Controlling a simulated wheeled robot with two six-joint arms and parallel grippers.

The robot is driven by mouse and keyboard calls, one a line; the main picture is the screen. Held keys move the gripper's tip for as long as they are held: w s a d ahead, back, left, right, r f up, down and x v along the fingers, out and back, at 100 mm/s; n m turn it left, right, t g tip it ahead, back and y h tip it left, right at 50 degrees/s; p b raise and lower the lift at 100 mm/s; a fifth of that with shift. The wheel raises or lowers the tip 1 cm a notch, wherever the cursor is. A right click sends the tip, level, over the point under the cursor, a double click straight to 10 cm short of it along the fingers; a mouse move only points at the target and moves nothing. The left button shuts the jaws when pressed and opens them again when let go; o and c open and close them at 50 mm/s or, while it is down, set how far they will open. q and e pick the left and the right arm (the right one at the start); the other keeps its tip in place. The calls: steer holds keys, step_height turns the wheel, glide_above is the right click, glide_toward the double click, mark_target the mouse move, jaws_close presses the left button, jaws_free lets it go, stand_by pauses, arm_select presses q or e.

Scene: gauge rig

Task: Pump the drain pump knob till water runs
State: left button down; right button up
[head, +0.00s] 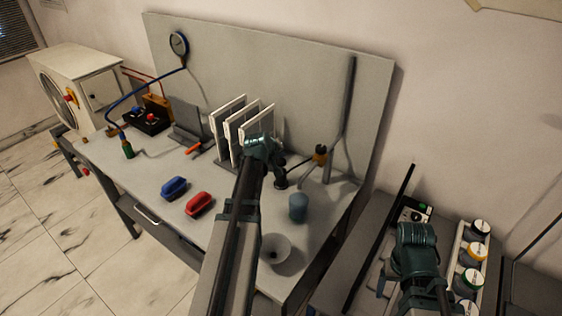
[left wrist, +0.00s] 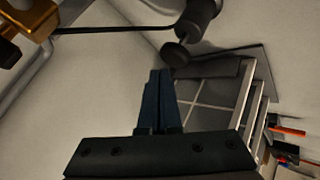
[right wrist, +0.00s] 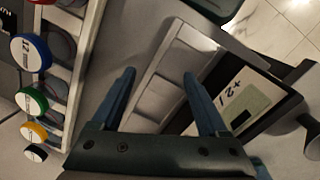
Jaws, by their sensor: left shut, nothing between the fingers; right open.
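The pump shows in the left wrist view as a dark cylinder (left wrist: 203,14) with a short rod ending in a round dark knob (left wrist: 175,53). A thin dark rod joins the cylinder to a brass fitting (left wrist: 32,15). My left gripper (left wrist: 160,73) is shut and empty, its fingertips close to the knob; I cannot tell whether they touch it. In the head view the left gripper (head: 264,150) is over the bench beside the white panels and partly covers the pump area. My right gripper (head: 416,240) is open and empty; its spread fingers (right wrist: 160,75) show in the right wrist view. I see no running water.
White framed panels (head: 233,110) stand in a rack left of the left gripper. A blue-grey cup (head: 298,207) and a white bowl (head: 277,247) stand nearer the front. Blue (head: 174,187) and red (head: 199,204) blocks lie left. Capped bottles (head: 470,253) stand beside the right gripper.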

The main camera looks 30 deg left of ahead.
mark_target(281, 162)
arm_select(q)
steer(key=shift+f, duration=0.1)
arm_select(e)
steer(key=shift+f, duration=0.15)
arm_select(q)
steer(key=shift+f+b, duration=0.3)
steer(key=shift+b, duration=0.1)
arm_select(e)
steer(key=shift+f, duration=0.25)
arm_select(q)
steer(key=shift+f+b, duration=1.3)
arm_select(e)
steer(key=shift+f, duration=1.3)
arm_select(q)
steer(key=shift+r, duration=0.2)
arm_select(e)
steer(key=shift+r, duration=0.2)
arm_select(q)
steer(key=shift+r+p, duration=1.5)
steer(key=shift+p, duration=0.2)
arm_select(e)
steer(key=shift+r, duration=1.5)
arm_select(q)
steer(key=shift+r, duration=0.15)
arm_select(e)
steer(key=shift+r, duration=0.1)
